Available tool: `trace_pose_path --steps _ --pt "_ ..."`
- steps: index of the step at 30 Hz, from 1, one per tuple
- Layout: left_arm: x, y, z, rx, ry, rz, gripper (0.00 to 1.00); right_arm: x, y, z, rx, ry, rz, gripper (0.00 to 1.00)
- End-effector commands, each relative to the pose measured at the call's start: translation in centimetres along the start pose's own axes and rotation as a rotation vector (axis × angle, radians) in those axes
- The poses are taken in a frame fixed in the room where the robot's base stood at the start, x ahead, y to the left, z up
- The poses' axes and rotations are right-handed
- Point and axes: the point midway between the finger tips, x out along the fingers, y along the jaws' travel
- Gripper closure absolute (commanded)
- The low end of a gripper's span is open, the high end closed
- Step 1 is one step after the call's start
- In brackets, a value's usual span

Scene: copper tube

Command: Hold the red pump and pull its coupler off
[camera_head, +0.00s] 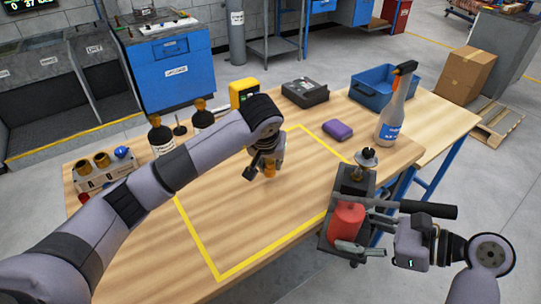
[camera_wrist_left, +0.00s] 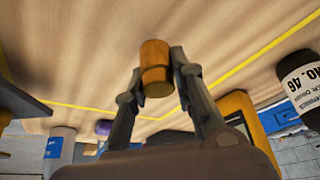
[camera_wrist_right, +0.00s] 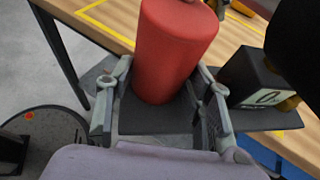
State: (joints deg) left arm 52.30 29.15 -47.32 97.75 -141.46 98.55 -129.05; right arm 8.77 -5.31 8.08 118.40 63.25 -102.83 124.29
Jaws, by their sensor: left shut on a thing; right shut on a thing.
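My right gripper (camera_head: 352,232) is shut on the red cylinder, which also fills the middle of the right wrist view (camera_wrist_right: 170,50). My left gripper (camera_head: 268,168) is shut on a copper coupler (camera_wrist_left: 155,70). The coupler (camera_head: 270,171) is apart from the pump, to its left, over the yellow-outlined area. Its height above the table is hard to tell.
A holder (camera_head: 88,182) with copper caps and a blue knob stands at the left. Dark bottles (camera_head: 160,137), a yellow meter (camera_head: 244,92), a purple sponge (camera_head: 338,130), a spray bottle (camera_head: 392,115) and a blue bin (camera_head: 370,92) stand behind. The yellow-outlined area (camera_head: 235,225) is mostly clear.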

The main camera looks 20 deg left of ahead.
Motion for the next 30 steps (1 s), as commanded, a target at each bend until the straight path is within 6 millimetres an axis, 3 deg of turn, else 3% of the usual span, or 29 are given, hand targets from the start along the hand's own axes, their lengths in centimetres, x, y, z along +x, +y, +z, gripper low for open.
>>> trace_pose_path --steps 8,30 --pt "2.7 0.1 1.2 0.001 -0.003 0.001 1.00 -0.2 -0.1 0.9 -0.014 -0.011 -0.004 1.00" --pt "4.1 -0.1 1.9 0.002 -0.007 -0.003 1.00 0.2 -0.1 -0.2 -0.014 -0.012 -0.004 1.00"
